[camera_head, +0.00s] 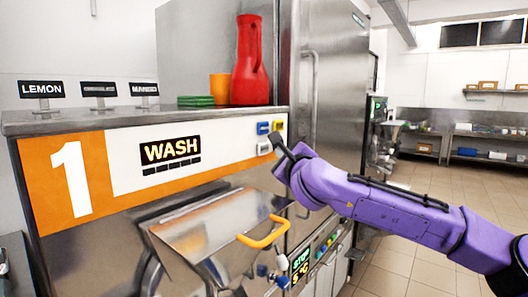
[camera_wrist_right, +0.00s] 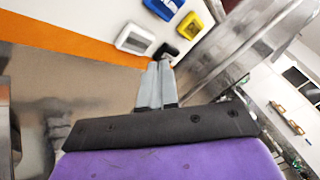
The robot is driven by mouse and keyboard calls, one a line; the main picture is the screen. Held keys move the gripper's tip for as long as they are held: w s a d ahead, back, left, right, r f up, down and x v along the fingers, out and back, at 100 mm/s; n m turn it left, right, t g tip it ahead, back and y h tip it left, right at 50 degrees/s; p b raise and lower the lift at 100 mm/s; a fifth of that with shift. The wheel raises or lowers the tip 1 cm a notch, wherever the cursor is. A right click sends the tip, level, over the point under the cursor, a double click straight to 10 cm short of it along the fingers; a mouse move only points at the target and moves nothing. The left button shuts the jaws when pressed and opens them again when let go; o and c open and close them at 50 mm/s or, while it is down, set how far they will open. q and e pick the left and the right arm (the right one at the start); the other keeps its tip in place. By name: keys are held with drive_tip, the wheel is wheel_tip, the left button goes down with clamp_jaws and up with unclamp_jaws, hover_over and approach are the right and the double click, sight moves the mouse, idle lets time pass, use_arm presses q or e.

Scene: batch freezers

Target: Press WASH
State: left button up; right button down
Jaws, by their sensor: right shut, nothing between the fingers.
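The batch freezer marked 1 (camera_head: 225,141) has a black display (camera_head: 170,151) reading WASH. At the right end of its white panel are a blue button (camera_head: 263,128), a yellow button (camera_head: 279,126) and a white button (camera_head: 264,147). The right wrist view shows the blue button (camera_wrist_right: 164,8), yellow button (camera_wrist_right: 190,26), white button (camera_wrist_right: 135,39) and a black button (camera_wrist_right: 166,53). My right gripper (camera_head: 279,143) is shut and empty, its tips (camera_wrist_right: 158,65) close to the black button. I cannot tell whether they touch. No button label is readable. My left gripper is not in view.
An orange-handled lid (camera_head: 215,228) juts out below the panel. A tall steel cabinet (camera_head: 335,80) stands behind. The floor (camera_head: 400,265) at right is open.

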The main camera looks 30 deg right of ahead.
drive_tip(key=shift+s+d, duration=0.35)
drive_tip(key=shift+s, duration=0.45)
drive_tip(key=shift+s+d, duration=0.3)
drive_tip(key=shift+s, duration=0.45)
